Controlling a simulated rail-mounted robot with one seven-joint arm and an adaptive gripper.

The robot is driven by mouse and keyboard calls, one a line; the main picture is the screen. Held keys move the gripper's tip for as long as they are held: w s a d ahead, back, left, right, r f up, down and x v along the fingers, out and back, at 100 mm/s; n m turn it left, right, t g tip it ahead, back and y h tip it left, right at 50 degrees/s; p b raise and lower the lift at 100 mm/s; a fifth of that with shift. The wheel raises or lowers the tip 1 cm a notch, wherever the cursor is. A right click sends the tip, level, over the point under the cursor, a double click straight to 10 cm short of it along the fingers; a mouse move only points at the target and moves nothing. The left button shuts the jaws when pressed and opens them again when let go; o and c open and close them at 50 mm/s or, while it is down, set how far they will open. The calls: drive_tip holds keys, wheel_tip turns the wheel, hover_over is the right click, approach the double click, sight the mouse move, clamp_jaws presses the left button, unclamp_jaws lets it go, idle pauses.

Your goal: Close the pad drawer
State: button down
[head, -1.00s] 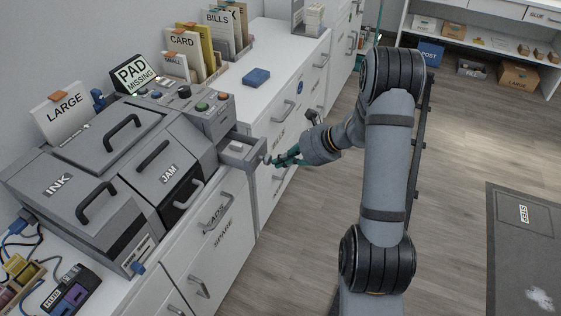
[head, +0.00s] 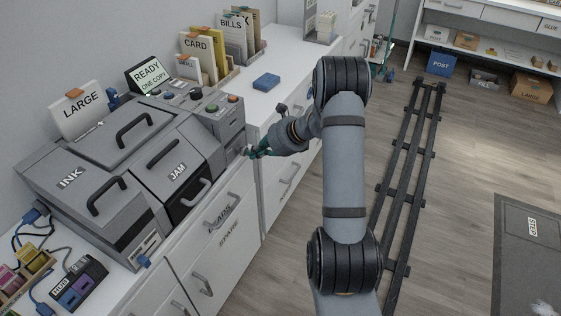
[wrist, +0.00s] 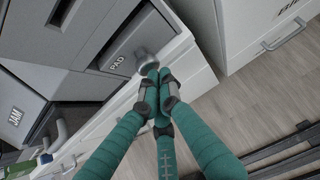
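The pad drawer is a small grey drawer in the right end of the grey machine (head: 128,165). In the wrist view its front (wrist: 130,45), labelled PAD, looks flush or nearly flush with the machine body. A round grey knob (wrist: 146,60) sticks out from it. My gripper (wrist: 156,76) has its teal fingers brought together, with the tips at the knob, apparently touching it. No object shows between the tips. In the head view my gripper (head: 252,153) is at the machine's right end and partly covers the drawer front. The display (head: 149,74) reads READY ONE COPY.
White cabinets (head: 222,245) with handles stand below the machine. A blue block (head: 266,82) lies on the counter behind my gripper. Card holders (head: 200,57) stand along the wall.

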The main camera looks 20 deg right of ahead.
drive_tip(key=s+d+f+v, duration=0.1)
drive_tip(key=f+v, duration=0.1)
drive_tip(key=v, duration=1)
drive_tip(key=shift+s+d+p, duration=0.35)
drive_tip(key=shift+s+p, duration=0.05)
drive_tip(key=shift+s, duration=0.1)
drive_tip(key=shift+r, duration=0.15)
drive_tip(key=w+a+r+x, duration=0.1)
drive_tip(key=r+x, duration=0.1)
drive_tip(key=x, duration=1)
drive_tip(key=shift+w+a+f+b, duration=0.2)
drive_tip(key=shift+w+a+b, duration=0.05)
drive_tip(key=shift+w+b, duration=0.1)
